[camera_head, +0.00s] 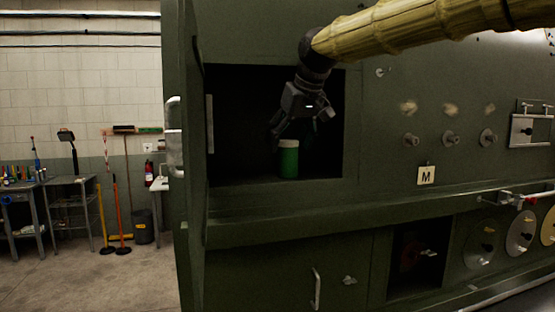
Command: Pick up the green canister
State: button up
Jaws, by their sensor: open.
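The green canister (289,163) has a pale lid and stands upright on the floor of a dark open compartment (235,120) in the green panel. My gripper (298,132) is at the compartment's opening, just above the canister, with its fingers spread and pointing down. The fingers are open and hold nothing. One finger is left of the canister's lid and the other is to its right and higher. I cannot tell how far apart in depth the gripper and canister are.
An open green door (188,150) with a handle bounds the compartment on the left. A ledge (350,220) runs below the opening. Knobs (449,137) and an "M" label (426,175) are on the panel to the right. Workbenches (72,195) stand far left, with clear floor before them.

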aim_at(284, 160)
jog(key=shift+p+x, duration=0.9)
jog(key=shift+x, duration=0.5)
jog(key=x, duration=0.1)
jog(key=p+x, duration=0.2)
jog(key=shift+d+f, duration=0.2)
jog(key=shift+w+a+f, duration=0.2)
jog(key=shift+w+f, duration=0.1)
jog(key=shift+f, duration=0.1)
jog(key=shift+s+d+r, duration=0.1)
jog(key=shift+s, duration=0.05)
jog(key=shift+c, duration=1.3)
jog(key=c, duration=1)
